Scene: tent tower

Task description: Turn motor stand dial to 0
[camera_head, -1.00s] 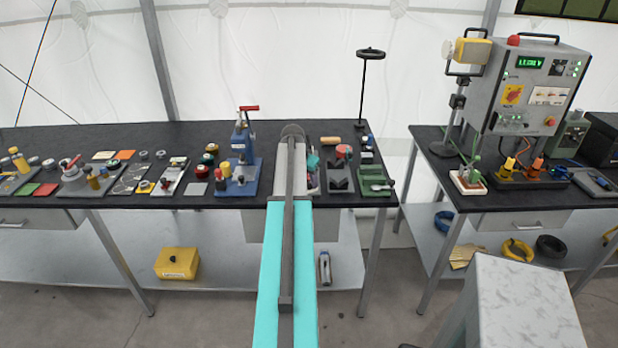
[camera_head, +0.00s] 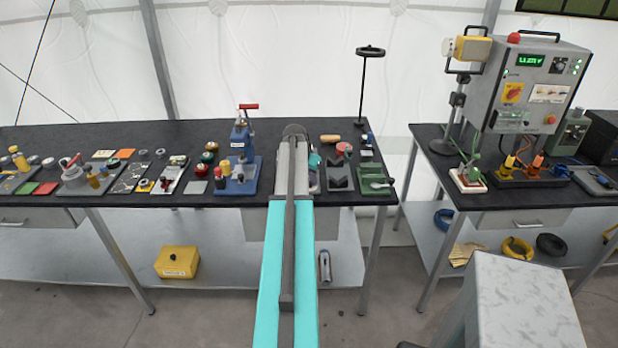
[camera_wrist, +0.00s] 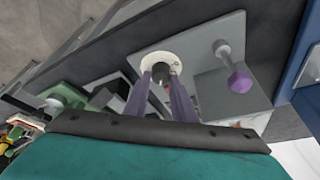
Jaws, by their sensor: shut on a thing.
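In the wrist view a pale round scale disc (camera_wrist: 163,60) with small marks sits on a grey plate of the motor stand (camera_wrist: 205,32). A dark dial knob (camera_wrist: 159,76) stands at the middle of the disc. My gripper (camera_wrist: 160,82) has its two purple fingers on either side of the knob and is shut on it. The fingers hide part of the knob and disc, and I cannot read the dial's setting. In the head view my arm hides the dial and my gripper.
A lever with a purple knob (camera_wrist: 240,80) stands close to the right of my fingers. A blue part (camera_wrist: 303,40) is at the far right. In the head view, a blue press (camera_head: 240,160) stands left of my arm; dark V-blocks (camera_head: 341,172) and a green fixture (camera_head: 377,183) stand right.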

